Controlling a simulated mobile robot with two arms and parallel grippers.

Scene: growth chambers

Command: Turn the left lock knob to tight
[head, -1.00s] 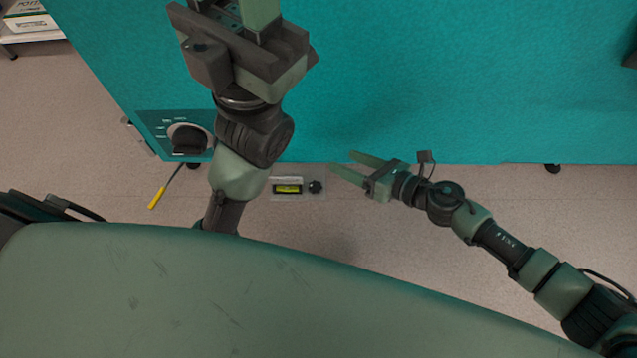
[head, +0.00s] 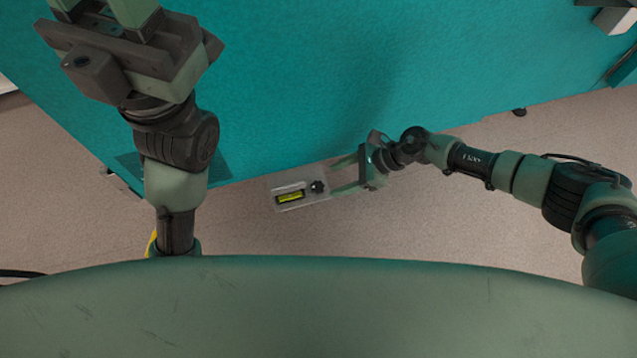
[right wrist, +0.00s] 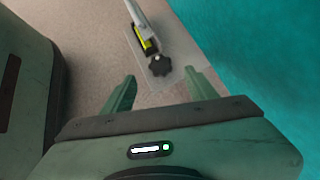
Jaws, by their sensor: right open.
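A black lobed knob (head: 318,186) sits on a pale plate (head: 294,206) at the foot of the teal chamber, beside a yellow level vial (head: 290,197). It also shows in the right wrist view (right wrist: 160,65). No tight marking is readable. My right gripper (head: 339,175) is open, its two fingers pointing left toward the knob. In the right wrist view the fingers (right wrist: 160,82) stand apart with the knob beyond and between their tips; I see no contact. My left gripper (head: 100,10) is at the top left, its fingertips cut off by the frame.
The teal chamber wall (head: 330,80) fills the upper part of the head view. A teal dial panel (head: 218,170) is mostly hidden behind my left arm. A yellow handle (head: 151,243) shows beside that arm. Bare floor (head: 420,225) lies in front of the chamber.

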